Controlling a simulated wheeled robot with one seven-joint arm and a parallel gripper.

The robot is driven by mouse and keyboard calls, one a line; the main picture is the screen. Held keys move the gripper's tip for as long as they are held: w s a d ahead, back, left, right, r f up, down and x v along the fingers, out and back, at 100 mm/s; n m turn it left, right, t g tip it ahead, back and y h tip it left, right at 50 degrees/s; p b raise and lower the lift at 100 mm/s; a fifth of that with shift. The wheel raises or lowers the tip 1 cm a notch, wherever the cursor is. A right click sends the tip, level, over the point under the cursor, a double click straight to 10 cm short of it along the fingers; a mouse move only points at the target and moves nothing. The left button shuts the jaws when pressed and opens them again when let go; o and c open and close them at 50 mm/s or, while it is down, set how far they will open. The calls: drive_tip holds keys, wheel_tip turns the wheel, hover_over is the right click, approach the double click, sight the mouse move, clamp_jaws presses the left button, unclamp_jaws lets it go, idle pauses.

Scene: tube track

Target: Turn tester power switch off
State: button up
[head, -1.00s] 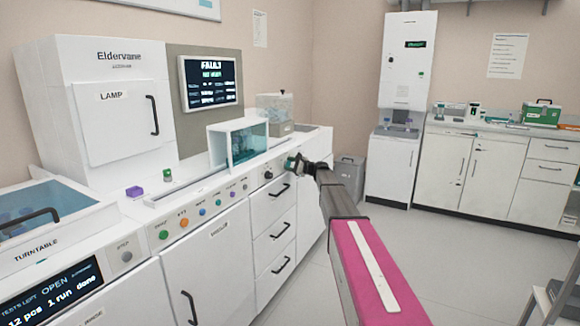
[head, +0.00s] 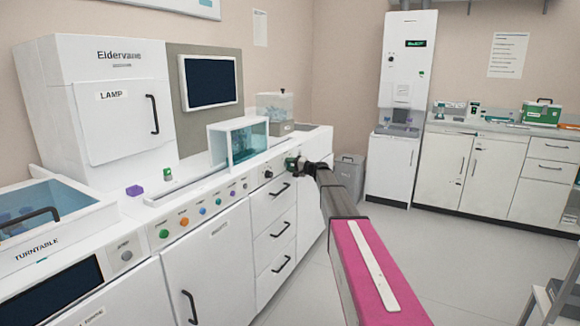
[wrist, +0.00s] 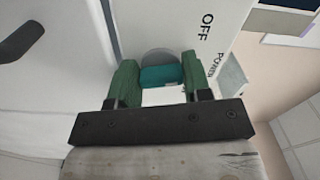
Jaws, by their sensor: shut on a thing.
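The tester (head: 118,58) is a white machine along the left wall. Its screen (head: 210,82) is dark, and the lower display (head: 50,290) is dark too. My gripper (head: 297,163) is at the right end of the tester's front control strip. In the wrist view, the green fingers of my gripper (wrist: 160,85) are on both sides of the teal power switch knob (wrist: 160,76) and shut on it. The round grey base of the switch shows behind the knob. The words OFF and POWER are printed beside it. In the head view the gripper hides the switch.
A row of coloured buttons (head: 203,210) runs left of my gripper, with drawers (head: 275,225) below. A clear box (head: 238,140) stands on the counter. A grey bin (head: 350,175) stands behind my arm.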

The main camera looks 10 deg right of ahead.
drive_tip(key=n, duration=0.6)
drive_tip(key=shift+f, duration=0.2)
drive_tip(key=shift+n, duration=0.3)
drive_tip(key=o, duration=0.9)
